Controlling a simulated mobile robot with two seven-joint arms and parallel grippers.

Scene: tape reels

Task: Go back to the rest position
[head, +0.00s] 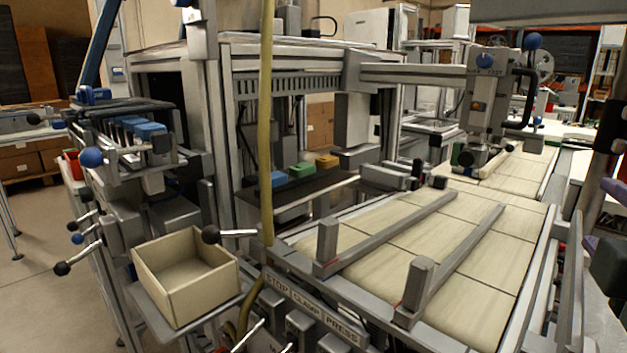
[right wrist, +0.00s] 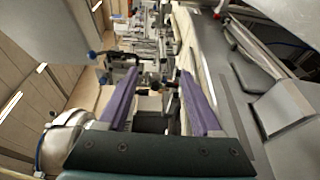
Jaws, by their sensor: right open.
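My right gripper (head: 602,214) shows only in part at the right edge of the head view, beside the right side of the machine's wooden-slatted bed. In the right wrist view, its two purple fingers stand wide apart and the gap between the fingertips (right wrist: 160,82) is empty. The gripper is open and holds nothing. My left gripper is outside the head view.
The slatted bed (head: 398,232) carries two metal rails and stands in front of me. An open, empty-looking beige box (head: 170,298) sits at the lower left. A yellow hose (head: 266,130) hangs near the middle. Ball-ended levers stick out at left.

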